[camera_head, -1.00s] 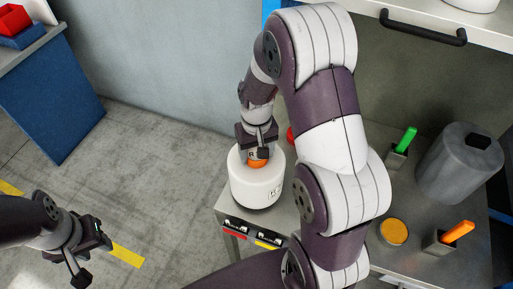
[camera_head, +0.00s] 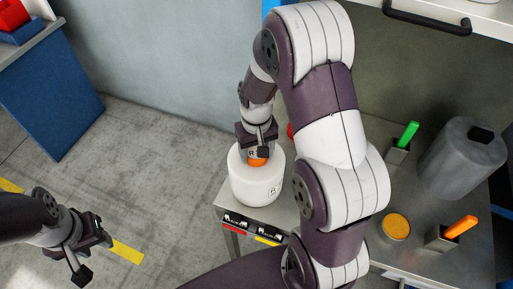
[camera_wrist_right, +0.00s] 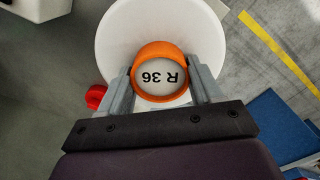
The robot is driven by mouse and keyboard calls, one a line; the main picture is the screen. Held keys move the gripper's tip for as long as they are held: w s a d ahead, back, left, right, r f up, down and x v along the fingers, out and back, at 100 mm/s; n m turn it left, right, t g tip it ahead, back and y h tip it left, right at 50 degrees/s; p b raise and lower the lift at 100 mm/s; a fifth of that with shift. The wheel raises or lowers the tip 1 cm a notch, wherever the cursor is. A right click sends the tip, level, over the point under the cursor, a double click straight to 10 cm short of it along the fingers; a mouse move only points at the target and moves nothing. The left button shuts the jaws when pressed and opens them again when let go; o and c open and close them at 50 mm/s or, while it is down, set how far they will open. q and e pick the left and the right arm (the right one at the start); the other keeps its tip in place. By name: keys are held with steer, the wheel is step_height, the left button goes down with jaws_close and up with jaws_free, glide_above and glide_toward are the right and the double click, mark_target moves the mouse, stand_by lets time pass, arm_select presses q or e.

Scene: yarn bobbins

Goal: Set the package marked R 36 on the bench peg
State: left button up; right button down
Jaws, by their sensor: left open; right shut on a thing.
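The package marked R 36 is a white bobbin (camera_head: 254,183) with an orange top, at the left end of the grey bench (camera_head: 223,203). My right gripper (camera_head: 257,152) is shut on its orange top from above. In the right wrist view the orange ring with the label R 36 (camera_wrist_right: 160,76) sits between the two fingers, above the wide white body (camera_wrist_right: 116,31). The bobbin is upright; its underside is hidden, so I cannot tell whether it touches the bench. No bench peg shows clearly. My left gripper (camera_head: 94,255) is open and empty over the floor at lower left.
A red thing (camera_head: 290,131) is partly hidden behind my right arm. On the bench stand a grey canister (camera_head: 460,158), holders with a green handle (camera_head: 409,134) and an orange handle (camera_head: 460,227), and an orange disc (camera_head: 396,227). A drawer handle (camera_head: 424,24) juts out above.

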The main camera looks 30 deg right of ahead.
steer(key=shift+c, duration=0.6)
jaws_free()
steer(key=shift+r, duration=0.2)
step_height(320, 180, up, 8)
steer(key=shift+r+b, duration=0.15)
steer(key=shift+b, duration=0.85)
step_height(320, 180, up, 4)
steer(key=shift+p, duration=0.7)
